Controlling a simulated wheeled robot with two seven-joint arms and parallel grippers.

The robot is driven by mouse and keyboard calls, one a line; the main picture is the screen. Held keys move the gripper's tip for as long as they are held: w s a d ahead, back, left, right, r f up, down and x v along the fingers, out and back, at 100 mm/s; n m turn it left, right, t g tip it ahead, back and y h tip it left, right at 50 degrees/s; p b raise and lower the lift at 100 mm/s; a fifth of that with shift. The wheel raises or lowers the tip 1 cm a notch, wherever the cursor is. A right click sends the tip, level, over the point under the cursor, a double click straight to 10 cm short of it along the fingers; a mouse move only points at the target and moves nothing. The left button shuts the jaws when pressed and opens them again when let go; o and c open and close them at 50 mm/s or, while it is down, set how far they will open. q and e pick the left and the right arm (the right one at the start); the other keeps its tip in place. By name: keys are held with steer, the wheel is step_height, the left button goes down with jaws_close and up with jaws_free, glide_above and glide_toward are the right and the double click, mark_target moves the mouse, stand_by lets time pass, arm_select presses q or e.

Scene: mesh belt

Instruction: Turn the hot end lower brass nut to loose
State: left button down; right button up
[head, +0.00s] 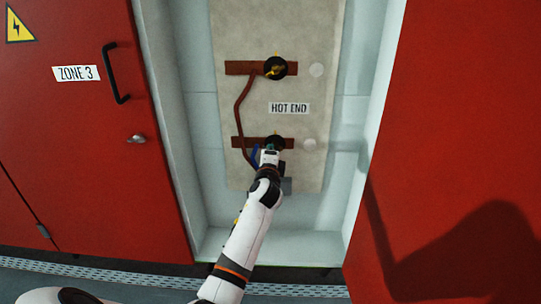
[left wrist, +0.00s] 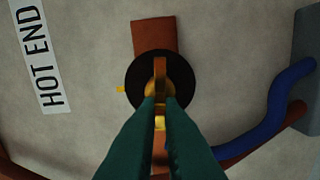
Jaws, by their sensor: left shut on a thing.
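The lower brass nut (left wrist: 159,70) sits at the centre of a black round base (left wrist: 138,82) on a copper bar (left wrist: 152,34). In the left wrist view the green fingers of my left gripper (left wrist: 160,101) are closed on the brass nut, one finger on each side. In the head view my left gripper (head: 270,148) covers the lower nut, and only part of its black base (head: 276,140) shows. An upper brass nut (head: 275,68) on another black base is clear of the gripper. My right gripper is not in view.
The HOT END label (head: 289,108) is between the two copper bars on the beige panel (head: 235,30). Red doors stand left (head: 90,150) and right (head: 460,120) of the recess. A blue hose (left wrist: 275,105) runs beside the lower nut.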

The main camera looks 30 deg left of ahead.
arm_select(q)
steer(key=shift+d+f+n+b, duration=0.15)
steer(key=shift+n+b, duration=0.25)
steer(key=shift+n, duration=0.8)
steer(key=shift+a+f+n+b, duration=0.15)
steer(key=shift+n+b, duration=0.3)
steer(key=shift+n, duration=0.75)
steer(key=shift+d+f+n+b, duration=0.1)
steer(key=shift+f+n+b, duration=0.25)
steer(key=shift+n, duration=0.85)
steer(key=shift+r, duration=0.1)
steer(key=c, duration=1.6)
jaws_free()
steer(key=shift+o, duration=0.2)
steer(key=shift+r, duration=0.1)
steer(key=v, duration=1.2)
